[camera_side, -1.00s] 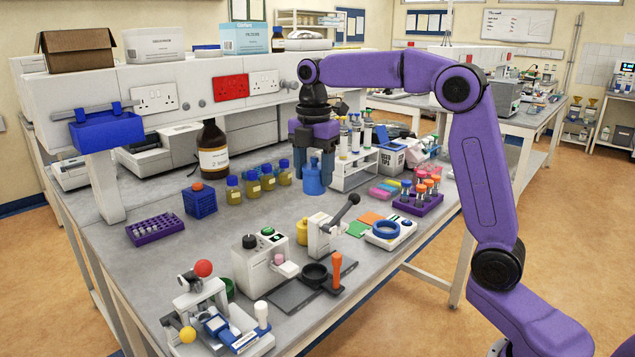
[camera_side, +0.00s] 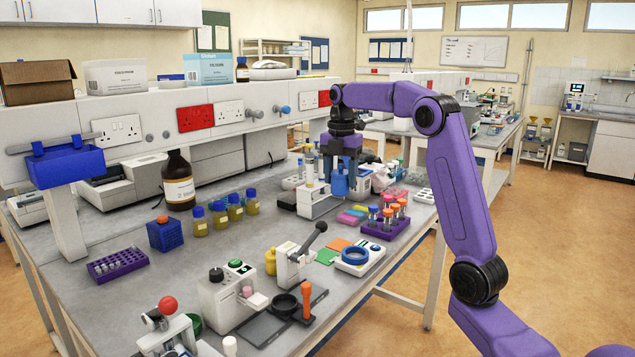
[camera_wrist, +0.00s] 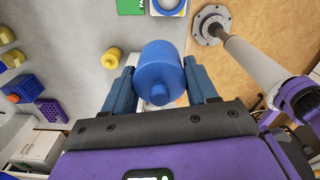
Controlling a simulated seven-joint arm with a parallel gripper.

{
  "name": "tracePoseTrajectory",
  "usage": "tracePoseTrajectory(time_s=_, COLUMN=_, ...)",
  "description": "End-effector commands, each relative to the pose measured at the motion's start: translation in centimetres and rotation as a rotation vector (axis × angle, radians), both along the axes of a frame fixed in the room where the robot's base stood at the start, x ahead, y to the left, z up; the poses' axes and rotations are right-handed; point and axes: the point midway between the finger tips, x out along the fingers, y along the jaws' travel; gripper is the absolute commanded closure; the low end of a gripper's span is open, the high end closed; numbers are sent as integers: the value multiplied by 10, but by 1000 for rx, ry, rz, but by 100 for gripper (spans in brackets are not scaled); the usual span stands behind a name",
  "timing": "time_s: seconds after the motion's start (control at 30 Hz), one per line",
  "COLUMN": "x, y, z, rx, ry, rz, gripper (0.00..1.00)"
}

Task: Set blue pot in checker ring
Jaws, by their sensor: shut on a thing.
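The blue pot (camera_side: 340,186) is between the fingers of my gripper (camera_side: 341,172), which is shut on it. In the side view it is held up near the white rack. In the wrist view the pot (camera_wrist: 160,72) sits between the two blue fingers (camera_wrist: 161,88), with its round knob facing the camera. The checker ring (camera_side: 355,261) is a blue ring on a white device, nearer the side camera than the pot and apart from it. Part of the ring (camera_wrist: 168,10) shows at the top edge of the wrist view.
A white rack (camera_side: 318,207) with tubes stands beside the held pot. A purple rack (camera_side: 384,230) of orange- and blue-capped tubes is right of the checker. A lever press (camera_side: 290,265) stands left of it. Green and orange cards (camera_side: 339,244) lie beside the checker.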

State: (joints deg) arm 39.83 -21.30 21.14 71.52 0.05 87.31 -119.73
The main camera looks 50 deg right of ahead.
Motion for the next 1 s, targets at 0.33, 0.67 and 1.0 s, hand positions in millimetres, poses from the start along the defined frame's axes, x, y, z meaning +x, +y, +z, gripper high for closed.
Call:
tracePoseTrajectory(time_s=0.33, x=-16, y=-47, z=0, rx=-1, ry=-1, rz=-3, gripper=71)
tracePoseTrajectory(time_s=0.67, x=-20, y=-57, z=-19, rx=1, ry=1, rz=0, gripper=71)
tracePoseTrajectory(time_s=1.0, x=-21, y=-56, z=-73, rx=3, ry=7, rz=-1, gripper=71)
